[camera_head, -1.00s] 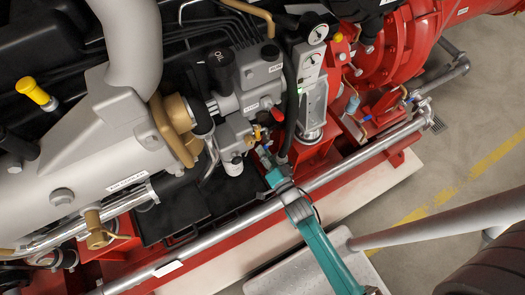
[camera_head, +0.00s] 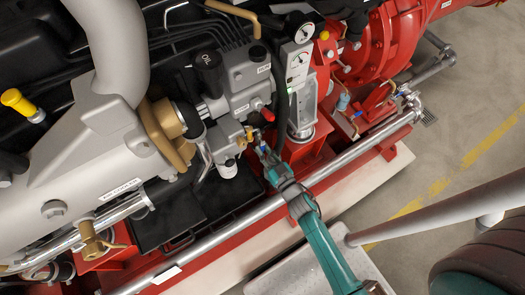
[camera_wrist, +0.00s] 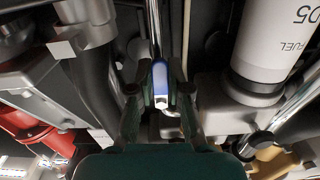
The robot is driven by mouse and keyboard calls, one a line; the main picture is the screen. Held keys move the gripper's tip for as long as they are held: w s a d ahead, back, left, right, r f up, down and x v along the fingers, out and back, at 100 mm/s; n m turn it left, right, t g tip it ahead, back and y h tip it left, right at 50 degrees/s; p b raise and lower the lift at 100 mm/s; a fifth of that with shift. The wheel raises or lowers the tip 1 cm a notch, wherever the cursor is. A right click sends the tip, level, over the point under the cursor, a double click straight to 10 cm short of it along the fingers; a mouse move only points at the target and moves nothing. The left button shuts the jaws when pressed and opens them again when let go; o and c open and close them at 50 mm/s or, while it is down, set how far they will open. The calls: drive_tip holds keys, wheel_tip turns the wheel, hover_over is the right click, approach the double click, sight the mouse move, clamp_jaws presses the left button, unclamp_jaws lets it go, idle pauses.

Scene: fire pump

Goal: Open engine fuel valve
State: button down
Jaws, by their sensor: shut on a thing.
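The engine fuel valve has a blue lever handle (camera_wrist: 160,76) with a pale metal end, seen in the middle of the wrist view. My gripper (camera_wrist: 160,68) has one finger on each side of this handle and is shut on it. In the head view my gripper (camera_head: 263,150) reaches in from the lower right to the small brass fittings (camera_head: 251,134) beside the engine's pump block. The handle is mostly hidden there by the fingers. The valve body cannot be made out clearly in the wrist view.
A white canister marked FUEL (camera_wrist: 280,40) stands close right of my gripper in the wrist view, with a dark hose (camera_wrist: 93,85) to the left. In the head view a silver rail (camera_head: 340,163) runs below my arm. Open floor (camera_head: 465,130) lies at the right.

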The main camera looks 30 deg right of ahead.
drive_tip(key=shift+d+n, duration=0.15)
drive_tip(key=shift+n, duration=0.25)
drive_tip(key=c, duration=1.1)
unclamp_jaws()
drive_tip(key=s, duration=1.2)
drive_tip(key=s+a+r+g, duration=0.1)
drive_tip(key=s+a+r, duration=0.1)
drive_tip(key=s+r, duration=0.7)
drive_tip(key=s+a+r+g, duration=0.2)
drive_tip(key=s+r, duration=0.7)
drive_tip(key=s, duration=0.1)
drive_tip(key=shift+s+r, duration=0.2)
drive_tip(key=shift+r, duration=0.1)
